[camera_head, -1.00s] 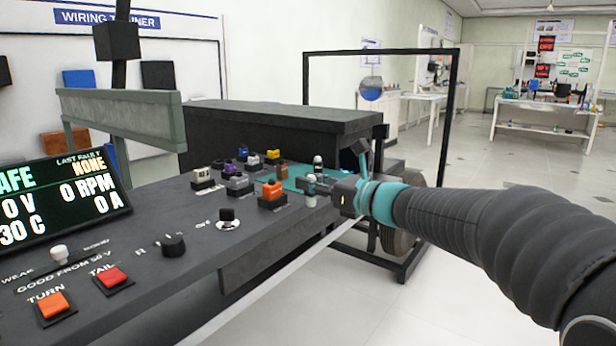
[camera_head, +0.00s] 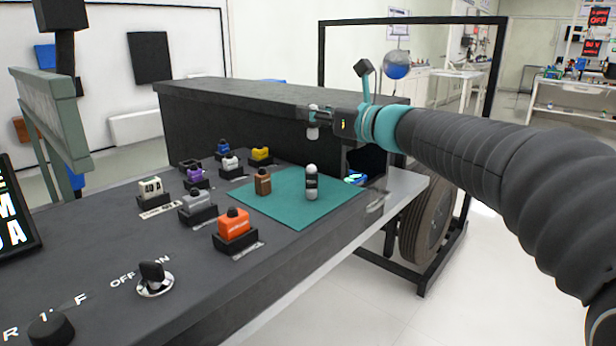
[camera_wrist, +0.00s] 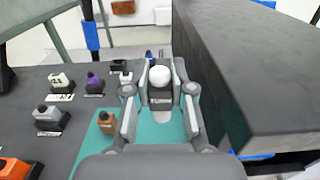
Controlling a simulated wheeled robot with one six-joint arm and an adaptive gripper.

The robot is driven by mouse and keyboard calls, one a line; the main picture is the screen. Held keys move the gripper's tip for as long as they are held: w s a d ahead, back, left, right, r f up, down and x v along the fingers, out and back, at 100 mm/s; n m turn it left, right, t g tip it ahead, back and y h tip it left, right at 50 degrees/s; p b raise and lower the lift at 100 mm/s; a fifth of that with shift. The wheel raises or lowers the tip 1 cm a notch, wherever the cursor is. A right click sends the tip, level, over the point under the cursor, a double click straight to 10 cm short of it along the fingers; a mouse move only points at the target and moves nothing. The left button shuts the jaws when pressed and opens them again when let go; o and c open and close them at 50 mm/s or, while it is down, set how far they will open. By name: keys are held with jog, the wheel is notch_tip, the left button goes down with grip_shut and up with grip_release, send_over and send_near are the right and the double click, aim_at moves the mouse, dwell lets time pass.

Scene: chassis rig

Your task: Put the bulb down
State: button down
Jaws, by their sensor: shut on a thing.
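A white bulb with a dark labelled band (camera_wrist: 161,76) is held between the fingers of my gripper (camera_wrist: 161,92) in the wrist view. In the head view my gripper (camera_head: 316,115) is shut on this bulb (camera_head: 313,132), which hangs upright, clear above the bench. A second, similar white bulb with a dark band (camera_head: 311,184) stands upright on the teal mat (camera_head: 295,213), below my gripper in the picture. The wrist view also shows part of the mat (camera_wrist: 150,140) beneath my gripper.
A brown block (camera_head: 263,182) stands on the mat's left part. Several coloured plug-in parts, including an orange one (camera_head: 234,226), stand left of the mat. A long dark box (camera_head: 250,115) rises behind. The mat's front is bare.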

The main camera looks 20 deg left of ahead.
jog(key=f, duration=0.3)
jog(key=f+b, duration=0.1)
jog(key=f, duration=0.2)
jog(key=shift+w, duration=0.2)
jog(key=shift+f+b, duration=0.45)
jog(key=shift+f, duration=1.5)
jog(key=shift+f, duration=0.15)
jog(key=c, duration=1.3)
grip_release()
jog(key=shift+r, duration=0.2)
jog(key=v, duration=1.2)
